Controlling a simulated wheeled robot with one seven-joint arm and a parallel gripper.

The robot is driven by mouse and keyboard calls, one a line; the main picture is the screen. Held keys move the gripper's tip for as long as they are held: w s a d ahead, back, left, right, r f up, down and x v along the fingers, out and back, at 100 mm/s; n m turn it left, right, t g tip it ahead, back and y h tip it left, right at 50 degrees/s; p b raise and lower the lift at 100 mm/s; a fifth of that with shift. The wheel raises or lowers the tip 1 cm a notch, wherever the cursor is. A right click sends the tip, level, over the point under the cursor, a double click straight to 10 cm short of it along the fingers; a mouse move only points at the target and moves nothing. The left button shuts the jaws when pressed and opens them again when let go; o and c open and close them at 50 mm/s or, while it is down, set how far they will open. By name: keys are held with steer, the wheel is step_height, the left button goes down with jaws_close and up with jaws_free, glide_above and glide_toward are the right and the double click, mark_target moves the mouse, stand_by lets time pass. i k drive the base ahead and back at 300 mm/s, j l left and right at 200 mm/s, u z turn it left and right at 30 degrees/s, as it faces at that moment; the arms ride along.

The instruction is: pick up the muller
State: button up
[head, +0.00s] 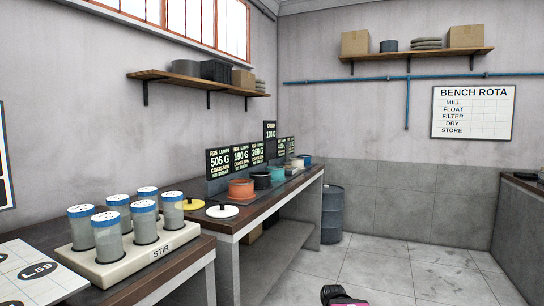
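I cannot pick out the muller for certain. A dark piece with a pink patch (341,295) shows at the bottom edge, probably part of my arm or gripper. It is far from the discs, over the floor. No fingers can be made out, and nothing held is visible.
A cream STIR rack (112,266) with several blue-capped jars stands on the near bench, beside a white card (30,272). Orange (241,188), black and teal pots line the far bench before dark signs. A blue-grey drum (332,214) stands beyond. The middle floor is clear.

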mark_target(287, 164)
steer(key=i+l+u, duration=0.25)
steer(key=i+l, duration=0.25)
steer(key=i+l+u, duration=0.2)
steer(key=i+l, duration=0.4)
steer(key=i+l+u, duration=0.25)
steer(key=i+l, duration=0.2)
steer(key=l, duration=0.2)
